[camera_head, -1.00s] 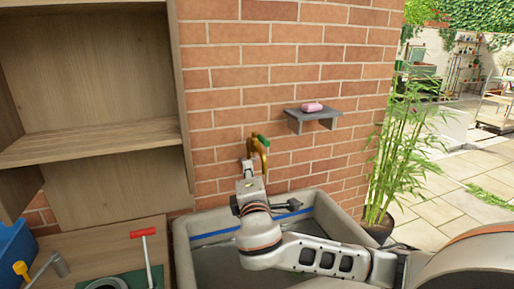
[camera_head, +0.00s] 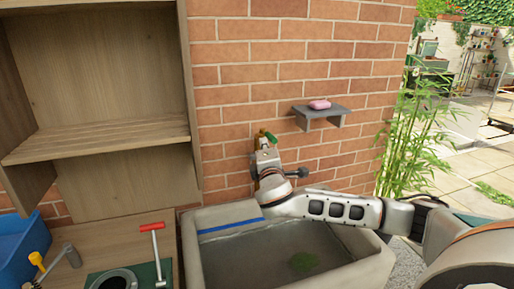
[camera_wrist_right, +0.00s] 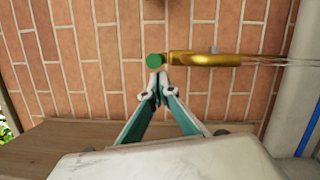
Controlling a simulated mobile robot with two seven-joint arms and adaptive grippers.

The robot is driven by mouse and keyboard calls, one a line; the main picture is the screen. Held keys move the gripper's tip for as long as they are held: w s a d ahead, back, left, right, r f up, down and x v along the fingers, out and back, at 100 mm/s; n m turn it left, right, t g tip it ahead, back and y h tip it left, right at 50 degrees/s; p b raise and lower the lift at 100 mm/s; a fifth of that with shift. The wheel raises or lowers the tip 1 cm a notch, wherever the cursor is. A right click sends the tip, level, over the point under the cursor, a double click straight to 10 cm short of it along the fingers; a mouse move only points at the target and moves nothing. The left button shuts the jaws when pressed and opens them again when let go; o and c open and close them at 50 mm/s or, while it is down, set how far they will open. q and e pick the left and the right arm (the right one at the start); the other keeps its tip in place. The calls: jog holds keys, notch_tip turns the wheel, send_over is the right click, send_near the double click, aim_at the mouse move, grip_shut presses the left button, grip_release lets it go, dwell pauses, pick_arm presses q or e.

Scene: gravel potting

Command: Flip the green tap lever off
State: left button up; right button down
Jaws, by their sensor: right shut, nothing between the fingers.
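The brass tap (camera_head: 262,139) is mounted on the brick wall above the sink, with its green lever (camera_head: 270,137) at the top. In the right wrist view the brass tap (camera_wrist_right: 205,59) lies sideways, and the green lever (camera_wrist_right: 153,60) shows as a round end just beyond my fingertips. Thin pale streaks, like running water, leave the spout. My right gripper (camera_wrist_right: 159,88) is shut and empty, its tips close to the lever; I cannot tell whether they touch. In the head view my right wrist hides the tap's lower part. My left gripper is not in view.
The stone sink (camera_head: 362,262) holds a green clump (camera_head: 304,262). A grey shelf with pink soap (camera_head: 319,104) is on the wall to the right, near a bamboo plant (camera_head: 408,140). A wooden cabinet (camera_head: 97,135) and a bench with a red-handled tool (camera_head: 152,228) stand left.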

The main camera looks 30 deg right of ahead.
jog(key=shift+d, duration=0.25)
dwell(0.3)
jog(key=shift+s+d+y, duration=0.1)
jog(key=shift+y, duration=0.2)
